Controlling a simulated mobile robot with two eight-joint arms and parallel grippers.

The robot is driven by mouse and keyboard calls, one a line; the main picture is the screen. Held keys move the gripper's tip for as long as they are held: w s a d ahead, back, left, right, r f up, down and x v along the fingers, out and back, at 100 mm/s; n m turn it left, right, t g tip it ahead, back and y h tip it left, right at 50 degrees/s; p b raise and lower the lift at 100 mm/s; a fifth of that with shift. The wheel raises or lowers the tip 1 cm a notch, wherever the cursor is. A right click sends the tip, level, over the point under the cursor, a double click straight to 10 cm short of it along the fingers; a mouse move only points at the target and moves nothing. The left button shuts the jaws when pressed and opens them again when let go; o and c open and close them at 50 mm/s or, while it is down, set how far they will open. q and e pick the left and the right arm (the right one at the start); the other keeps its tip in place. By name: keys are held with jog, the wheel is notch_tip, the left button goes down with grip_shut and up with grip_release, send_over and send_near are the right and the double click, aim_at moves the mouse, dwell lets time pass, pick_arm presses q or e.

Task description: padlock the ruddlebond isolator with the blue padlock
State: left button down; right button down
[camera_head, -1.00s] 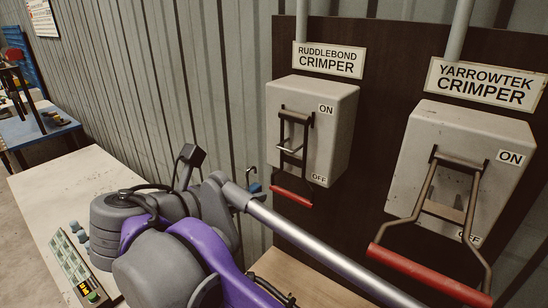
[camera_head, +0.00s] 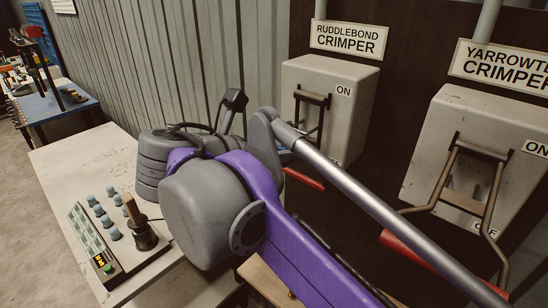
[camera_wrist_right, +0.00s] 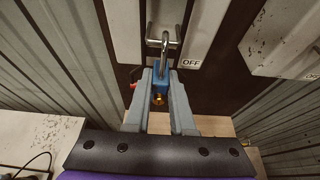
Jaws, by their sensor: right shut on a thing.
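The ruddlebond isolator (camera_head: 330,95) is a grey box under the RUDDLEBOND CRIMPER sign (camera_head: 349,38). Its red-gripped lever (camera_head: 304,180) hangs down, toward OFF. My right gripper (camera_wrist_right: 160,82) is shut on the blue padlock (camera_wrist_right: 160,77) in the right wrist view. The padlock's steel shackle (camera_wrist_right: 163,50) points up, in front of the isolator's front (camera_wrist_right: 190,45) and over a light metal bar. I cannot tell whether the shackle passes through anything. In the head view my right arm hides most of the gripper and padlock. My left gripper is not in view.
The yarrowtek isolator (camera_head: 420,130) stands close on the right, its lever (camera_head: 395,243) also down. A bench (camera_head: 75,160) on the left carries a control panel (camera_head: 98,235) with buttons and a joystick. The corrugated wall (camera_head: 190,60) lies behind.

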aim_at(295, 145)
jog(key=shift+w+d, duration=1.1)
jog(key=shift+w, duration=0.3)
jog(key=shift+f+b, duration=0.5)
jog(key=shift+f, duration=0.3)
jog(key=c, duration=0.7)
grip_release()
